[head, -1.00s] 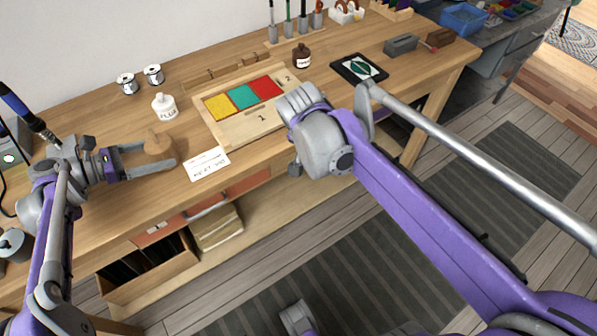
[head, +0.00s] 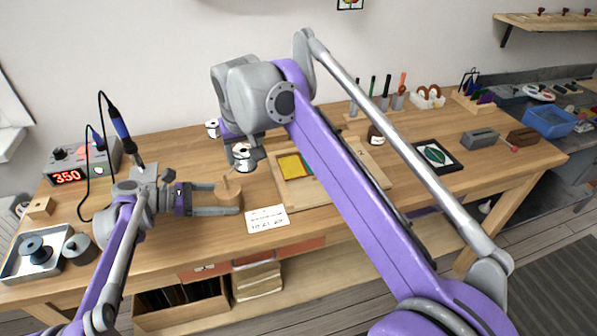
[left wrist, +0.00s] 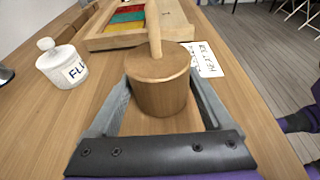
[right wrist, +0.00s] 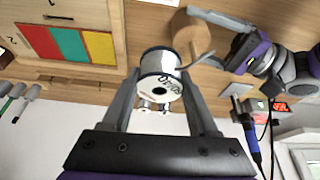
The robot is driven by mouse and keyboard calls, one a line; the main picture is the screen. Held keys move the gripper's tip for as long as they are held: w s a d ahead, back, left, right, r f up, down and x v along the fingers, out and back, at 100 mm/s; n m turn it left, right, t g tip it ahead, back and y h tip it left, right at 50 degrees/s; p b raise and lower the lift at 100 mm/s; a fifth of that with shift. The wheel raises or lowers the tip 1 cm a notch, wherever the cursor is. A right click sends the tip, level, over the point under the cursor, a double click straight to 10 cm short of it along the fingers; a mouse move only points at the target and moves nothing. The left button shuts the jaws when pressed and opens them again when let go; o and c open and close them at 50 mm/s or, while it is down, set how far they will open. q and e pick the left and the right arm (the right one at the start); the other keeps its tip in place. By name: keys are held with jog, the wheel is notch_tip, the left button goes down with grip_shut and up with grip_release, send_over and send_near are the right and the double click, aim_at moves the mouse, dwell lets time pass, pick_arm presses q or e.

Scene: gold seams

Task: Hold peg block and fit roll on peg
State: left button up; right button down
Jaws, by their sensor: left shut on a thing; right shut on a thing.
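The peg block (head: 228,196) is a round wooden block with an upright wooden peg, low over or on the bench. My left gripper (head: 240,198) is shut on its sides; the left wrist view shows the block (left wrist: 160,92) between the fingers and the peg (left wrist: 153,28) standing bare. My right gripper (right wrist: 160,85) is shut on a roll (right wrist: 160,72), a white-and-silver spool with lettering and a centre hole. In the head view the roll (head: 241,150) is above and slightly right of the peg, apart from it. Much of the right gripper is hidden behind its arm there.
A white flux jar (left wrist: 62,66) stands near the block. A card (head: 268,218) and a wooden tray with coloured panels (head: 292,167) lie to the right. A soldering station (head: 75,168) and metal tray (head: 30,262) are left.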

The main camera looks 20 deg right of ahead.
aim_at(225, 177)
jog(key=a, duration=0.1)
jog(key=a+r+n, duration=0.1)
jog(key=a, duration=0.1)
jog(key=w+a+r+n+y, duration=0.1)
jog(key=a, duration=0.1)
jog(key=shift+a+r, duration=0.2)
jog(key=shift+f, duration=2.05)
jog(key=shift+f, duration=2.7)
dwell(0.9)
grip_release()
dwell(0.3)
jog(key=shift+r, duration=3.5)
